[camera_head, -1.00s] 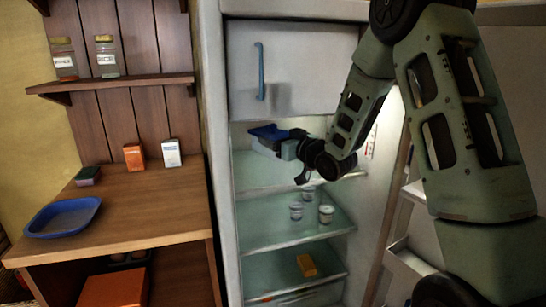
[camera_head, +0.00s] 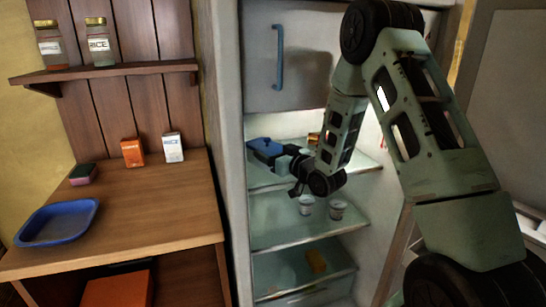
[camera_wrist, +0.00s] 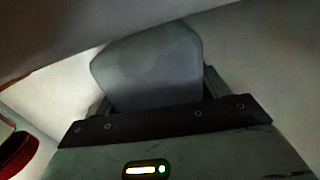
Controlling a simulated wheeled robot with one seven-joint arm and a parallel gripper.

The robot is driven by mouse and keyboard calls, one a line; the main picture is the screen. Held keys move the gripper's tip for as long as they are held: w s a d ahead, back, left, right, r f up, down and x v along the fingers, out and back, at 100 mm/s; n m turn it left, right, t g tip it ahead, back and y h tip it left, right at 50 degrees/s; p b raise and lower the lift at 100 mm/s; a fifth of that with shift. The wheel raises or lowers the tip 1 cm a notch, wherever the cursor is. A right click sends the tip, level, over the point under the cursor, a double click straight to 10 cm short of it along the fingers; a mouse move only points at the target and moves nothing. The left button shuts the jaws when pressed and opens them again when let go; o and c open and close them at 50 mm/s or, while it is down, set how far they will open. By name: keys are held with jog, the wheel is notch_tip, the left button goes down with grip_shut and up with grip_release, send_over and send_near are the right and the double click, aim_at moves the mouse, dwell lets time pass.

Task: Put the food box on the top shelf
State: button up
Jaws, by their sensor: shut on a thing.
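The food box (camera_head: 265,147) has a blue lid and is inside the open fridge, at the level of its top shelf (camera_head: 362,164). My gripper (camera_head: 285,158) reaches in from the right and is shut on the box's near right end. In the wrist view the box (camera_wrist: 150,65) is a dim grey shape between the fingers. I cannot tell whether its underside touches the shelf. The wrist and forearm hide part of the shelf.
A small reddish item (camera_head: 313,138) stands behind my arm on the top shelf. The closed freezer door (camera_head: 300,60) is above. A wooden counter (camera_head: 165,205) stands left.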

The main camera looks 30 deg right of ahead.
jog(key=shift+f, duration=0.65)
jog(key=shift+f, duration=0.2)
jog(key=o, duration=1)
jog(key=shift+r, duration=0.1)
jog(key=shift+r, duration=0.15)
jog(key=s, duration=0.4)
jog(key=s+d+b, duration=0.1)
jog(key=s, duration=0.7)
jog(key=shift+d+b, duration=0.15)
jog(key=shift+b, duration=0.25)
